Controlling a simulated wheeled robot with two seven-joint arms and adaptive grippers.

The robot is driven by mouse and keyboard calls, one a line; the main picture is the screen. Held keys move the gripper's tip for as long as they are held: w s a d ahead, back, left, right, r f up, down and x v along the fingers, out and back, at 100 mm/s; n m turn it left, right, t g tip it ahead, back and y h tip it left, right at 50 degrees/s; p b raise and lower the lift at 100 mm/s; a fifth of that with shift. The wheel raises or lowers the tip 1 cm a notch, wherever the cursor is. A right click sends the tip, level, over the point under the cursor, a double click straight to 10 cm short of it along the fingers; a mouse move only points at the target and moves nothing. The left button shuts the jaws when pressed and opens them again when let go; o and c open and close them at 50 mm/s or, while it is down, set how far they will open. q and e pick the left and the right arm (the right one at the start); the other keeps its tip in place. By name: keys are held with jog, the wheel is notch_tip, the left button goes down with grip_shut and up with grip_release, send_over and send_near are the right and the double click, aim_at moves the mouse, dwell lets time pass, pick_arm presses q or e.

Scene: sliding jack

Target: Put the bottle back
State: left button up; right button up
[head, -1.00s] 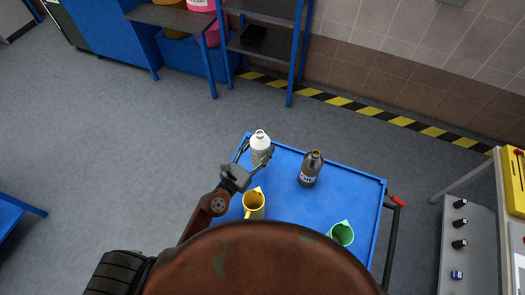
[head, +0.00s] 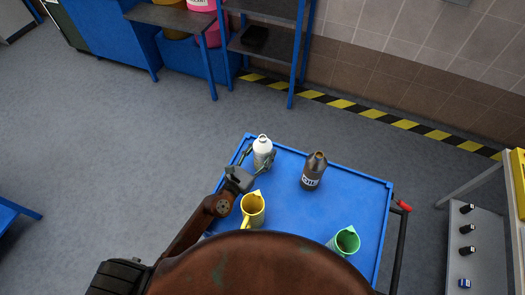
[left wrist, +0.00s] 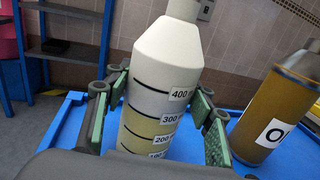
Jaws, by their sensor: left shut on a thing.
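A white bottle (head: 263,147) with printed measuring marks is at the far left corner of the blue cart top (head: 295,220). My left gripper (head: 262,160) is shut on it, one finger on each side of the body. In the left wrist view the white bottle (left wrist: 160,90) shows its scale between the green finger pads (left wrist: 165,115), with its lower end hidden. It leans slightly in that picture. I cannot tell whether its base touches the cart. My right gripper is not in view.
A dark bottle (head: 314,172) with a white label stands right of the white one. A yellow jug (head: 252,209) and a green jug (head: 345,241) stand nearer me. The cart's middle is clear. A blue shelf unit (head: 262,42) stands behind, with open floor between.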

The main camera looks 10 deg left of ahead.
pick_arm(q)
jog(key=shift+f, duration=0.15)
jog(key=o, duration=1.5)
jog(key=shift+o, duration=0.3)
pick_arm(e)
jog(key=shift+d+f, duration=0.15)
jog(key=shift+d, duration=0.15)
pick_arm(q)
jog(key=shift+r, duration=0.2)
jog(key=b+v, duration=0.2)
jog(key=v, duration=1)
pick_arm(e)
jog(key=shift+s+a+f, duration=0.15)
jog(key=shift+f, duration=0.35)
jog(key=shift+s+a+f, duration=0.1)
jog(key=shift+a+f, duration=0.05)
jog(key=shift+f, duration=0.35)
